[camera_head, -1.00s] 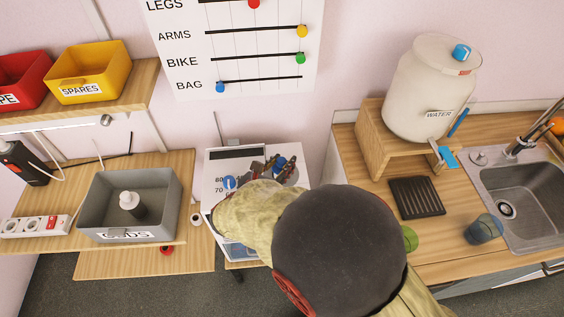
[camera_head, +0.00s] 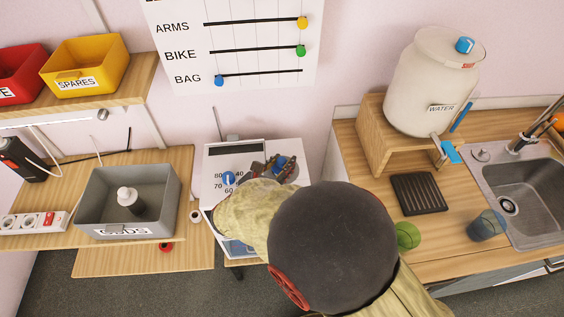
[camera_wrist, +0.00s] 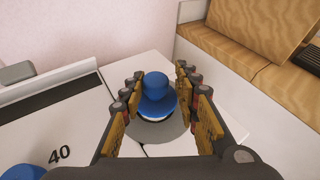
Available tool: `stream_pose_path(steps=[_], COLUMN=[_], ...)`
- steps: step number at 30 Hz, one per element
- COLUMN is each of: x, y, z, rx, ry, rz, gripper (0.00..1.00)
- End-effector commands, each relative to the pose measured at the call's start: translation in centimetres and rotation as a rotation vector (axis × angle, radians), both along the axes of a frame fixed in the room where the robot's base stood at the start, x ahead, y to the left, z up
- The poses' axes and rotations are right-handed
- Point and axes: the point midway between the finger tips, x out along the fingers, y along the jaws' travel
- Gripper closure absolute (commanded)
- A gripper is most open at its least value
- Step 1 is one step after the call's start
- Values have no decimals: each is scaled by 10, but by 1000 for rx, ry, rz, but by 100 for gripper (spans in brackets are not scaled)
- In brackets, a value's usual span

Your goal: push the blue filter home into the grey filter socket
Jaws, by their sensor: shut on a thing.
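The blue filter (camera_wrist: 157,92) has a rounded knob top over a wider flange, with a pale band below it. It stands between the fingers of my gripper (camera_wrist: 154,90), which is shut on it. The grey filter socket (camera_wrist: 172,134) shows as a round grey disc around and below the filter. The filter looks upright over it; I cannot tell how deep it sits. In the head view my gripper (camera_head: 268,168) is over the white machine top, with a bit of the blue filter (camera_head: 281,161) visible. My arm hides part of the machine there.
A blue dial (camera_head: 229,178) with printed numbers is left of the gripper on the white machine (camera_head: 213,163). A wooden counter with a black rack (camera_head: 419,193) is on the right.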

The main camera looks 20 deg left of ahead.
Motion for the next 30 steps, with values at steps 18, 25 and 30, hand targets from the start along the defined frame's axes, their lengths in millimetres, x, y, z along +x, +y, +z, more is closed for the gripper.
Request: stream_pose_path(steps=[18,25,30], x=[0,0,0], y=[0,0,0], z=[-14,-14,-14], rx=[1,1,1], ry=[-1,-1,0], rz=[0,0,0], gripper=[100,59,50])
